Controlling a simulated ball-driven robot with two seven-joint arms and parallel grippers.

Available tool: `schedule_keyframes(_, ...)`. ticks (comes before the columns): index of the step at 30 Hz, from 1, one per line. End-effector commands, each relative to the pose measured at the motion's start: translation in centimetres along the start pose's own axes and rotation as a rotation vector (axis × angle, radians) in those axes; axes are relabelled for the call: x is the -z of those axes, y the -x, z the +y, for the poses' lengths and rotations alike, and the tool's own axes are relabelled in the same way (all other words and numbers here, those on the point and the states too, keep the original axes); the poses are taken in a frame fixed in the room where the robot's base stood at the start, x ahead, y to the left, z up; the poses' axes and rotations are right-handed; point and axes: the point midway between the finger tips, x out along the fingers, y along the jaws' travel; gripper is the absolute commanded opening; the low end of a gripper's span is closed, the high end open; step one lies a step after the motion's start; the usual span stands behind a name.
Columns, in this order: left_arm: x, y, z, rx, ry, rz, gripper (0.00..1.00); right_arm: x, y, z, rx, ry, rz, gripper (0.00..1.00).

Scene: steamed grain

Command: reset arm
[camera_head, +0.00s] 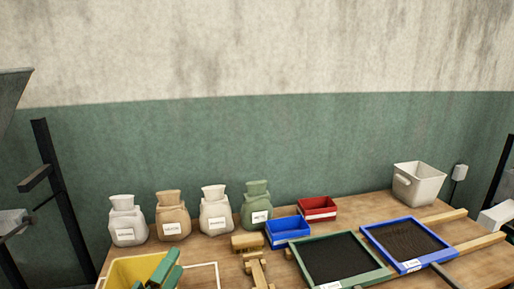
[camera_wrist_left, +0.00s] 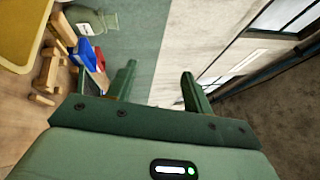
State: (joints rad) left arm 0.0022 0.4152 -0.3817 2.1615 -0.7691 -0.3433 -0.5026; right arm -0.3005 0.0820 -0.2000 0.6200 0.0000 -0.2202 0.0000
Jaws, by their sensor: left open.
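My left gripper (camera_head: 164,271) shows at the bottom left of the head view, in front of a yellow tray (camera_head: 121,272). Its two green fingers are apart, with nothing seen between them. In the left wrist view the gripper (camera_wrist_left: 158,85) is open and empty, its fingers pointing toward the green and pale wall. The table shows sideways at the left of that view. My right gripper does not show.
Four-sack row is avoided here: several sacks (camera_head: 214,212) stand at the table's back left. Blue (camera_head: 289,232) and red (camera_head: 318,213) bins, green-framed (camera_head: 384,272) and blue-framed (camera_head: 443,247) trays, a wooden piece (camera_head: 247,242) and a white bucket (camera_head: 424,183) fill the table.

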Motion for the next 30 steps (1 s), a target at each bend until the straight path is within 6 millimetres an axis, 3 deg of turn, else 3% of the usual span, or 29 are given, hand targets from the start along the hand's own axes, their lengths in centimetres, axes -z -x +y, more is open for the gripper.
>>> schedule_keyframes(3, -3.7, 6.0, 5.5, -0.286, 0.304, -0.326, 0.51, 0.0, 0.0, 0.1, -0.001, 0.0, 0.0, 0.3)
schedule_keyframes(7, -5.2, 12.5, 9.8, -0.522, 0.489, -0.567, 0.51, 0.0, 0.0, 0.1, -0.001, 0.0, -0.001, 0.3)
schedule_keyframes(12, -5.4, 20.0, 12.7, -0.752, 0.622, -0.786, 0.51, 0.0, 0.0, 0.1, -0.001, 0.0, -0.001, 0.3)
schedule_keyframes(18, -4.6, 27.8, 14.0, -0.981, 0.709, -0.987, 0.51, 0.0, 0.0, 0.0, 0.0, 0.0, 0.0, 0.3)
schedule_keyframes(26, -0.8, 29.5, 23.9, -1.111, 0.788, -0.961, 0.51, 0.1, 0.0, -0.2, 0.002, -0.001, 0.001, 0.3)
schedule_keyframes(30, 1.8, 32.0, 29.8, -1.19, 0.851, -0.953, 0.51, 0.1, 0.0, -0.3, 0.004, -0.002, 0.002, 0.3)
